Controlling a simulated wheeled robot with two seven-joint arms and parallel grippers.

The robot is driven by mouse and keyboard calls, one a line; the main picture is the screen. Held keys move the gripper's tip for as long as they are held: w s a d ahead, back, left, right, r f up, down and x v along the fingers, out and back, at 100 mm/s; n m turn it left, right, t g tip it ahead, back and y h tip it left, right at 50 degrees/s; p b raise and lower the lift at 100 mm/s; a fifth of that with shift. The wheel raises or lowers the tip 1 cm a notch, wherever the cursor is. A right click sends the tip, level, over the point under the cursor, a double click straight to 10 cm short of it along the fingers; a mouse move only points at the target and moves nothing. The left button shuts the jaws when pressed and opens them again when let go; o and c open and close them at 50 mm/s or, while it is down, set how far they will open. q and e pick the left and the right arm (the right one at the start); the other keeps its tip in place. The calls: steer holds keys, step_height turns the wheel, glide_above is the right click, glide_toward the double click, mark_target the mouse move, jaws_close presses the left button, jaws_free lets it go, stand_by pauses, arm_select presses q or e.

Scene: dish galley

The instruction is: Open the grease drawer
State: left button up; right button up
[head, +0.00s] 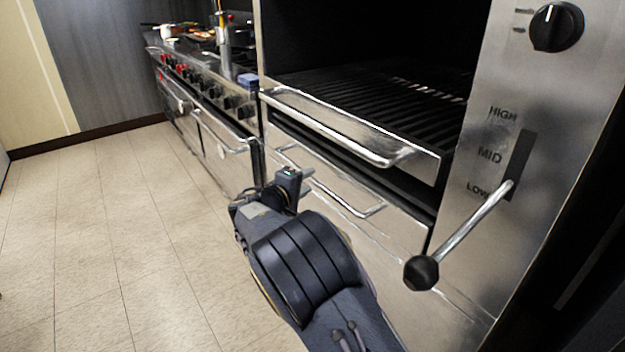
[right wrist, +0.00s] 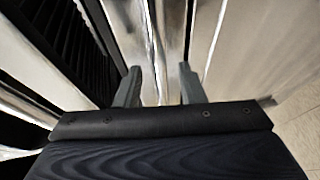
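The grease drawer (head: 345,225) is the steel front below the broiler grate, with a bar handle (head: 372,212) across it; it looks shut. My right gripper (head: 306,182) is at the left part of this handle, partly hidden by my own wrist. In the right wrist view its two dark fingers (right wrist: 160,86) are apart, pointing at the steel front. Bright metal strips show between and beyond them. I cannot tell whether the bar lies between the fingers or whether they touch it. My left gripper is in neither view.
Above the drawer is the grate (head: 385,90) with its own thick bar handle (head: 335,130). A lever with a black ball (head: 421,272) sticks out at right, below a black knob (head: 557,27). A range (head: 205,85) stands at left. The tiled floor (head: 130,220) is clear.

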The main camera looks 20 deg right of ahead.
mark_target(311, 179)
steer(key=shift+x, duration=1.6)
steer(key=shift+c, duration=0.5)
jaws_close()
